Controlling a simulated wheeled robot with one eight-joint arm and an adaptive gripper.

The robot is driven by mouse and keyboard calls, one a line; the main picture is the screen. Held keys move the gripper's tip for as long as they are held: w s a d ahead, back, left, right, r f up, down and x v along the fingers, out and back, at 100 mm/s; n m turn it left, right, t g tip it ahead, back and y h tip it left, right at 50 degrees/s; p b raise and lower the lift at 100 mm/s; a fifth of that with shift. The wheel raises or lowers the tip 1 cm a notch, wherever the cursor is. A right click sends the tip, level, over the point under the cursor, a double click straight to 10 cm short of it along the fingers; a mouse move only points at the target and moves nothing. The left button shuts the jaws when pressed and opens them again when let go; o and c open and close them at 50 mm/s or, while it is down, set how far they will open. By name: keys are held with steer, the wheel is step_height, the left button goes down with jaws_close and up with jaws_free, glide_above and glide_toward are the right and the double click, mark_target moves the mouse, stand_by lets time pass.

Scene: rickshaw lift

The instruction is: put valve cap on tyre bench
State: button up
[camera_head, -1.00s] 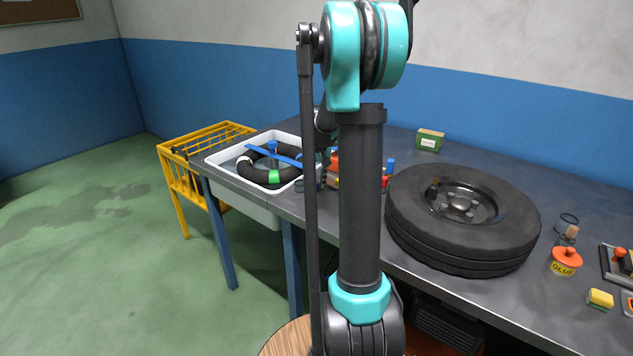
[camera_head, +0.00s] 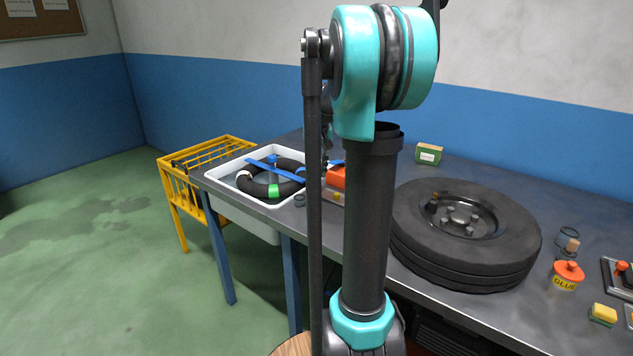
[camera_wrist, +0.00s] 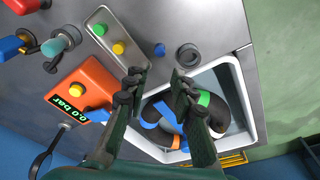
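In the wrist view, my gripper (camera_wrist: 158,80) is open and empty, its two fingertips apart above the bench. A small blue piece (camera_wrist: 159,49) lies on the metal bench (camera_wrist: 215,30) just past the fingertips. A metal tray (camera_wrist: 110,18) holds a green cap-like piece (camera_wrist: 100,29) and a yellow one (camera_wrist: 118,48). I cannot tell for certain which small piece is the valve cap. The black tyre (camera_head: 408,235) lies flat on the bench in the head view, with a wheel hub in its middle.
A white basin (camera_head: 222,172) holds an inner tube (camera_head: 290,188) and blue strips. An orange pressure gauge (camera_wrist: 95,75) and a dark ring-shaped cup (camera_wrist: 188,55) are near my gripper. A glue pot (camera_head: 567,276), a sponge (camera_head: 603,314) and a green box (camera_head: 429,153) are farther right.

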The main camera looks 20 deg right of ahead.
steer(key=shift+n+t, duration=0.5)
steer(key=shift+t, duration=0.1)
steer(key=s+a+f, duration=0.2)
steer(key=s, duration=0.2)
steer(key=s+a+f, duration=0.2)
steer(key=s, duration=0.2)
steer(key=s+a+f, duration=0.3)
steer(key=s, duration=0.1)
steer(key=shift+s, duration=0.35)
steer(key=s+a+f, duration=0.2)
steer(key=s+f, duration=0.2)
steer(key=s, duration=0.3)
steer(key=s+a+f+n+t, duration=0.1)
steer(key=s+a+f, duration=0.1)
steer(key=s+f, duration=0.3)
steer(key=shift+s+a+f, duration=0.15)
steer(key=shift+s+f, duration=0.1)
steer(key=shift+s, duration=0.75)
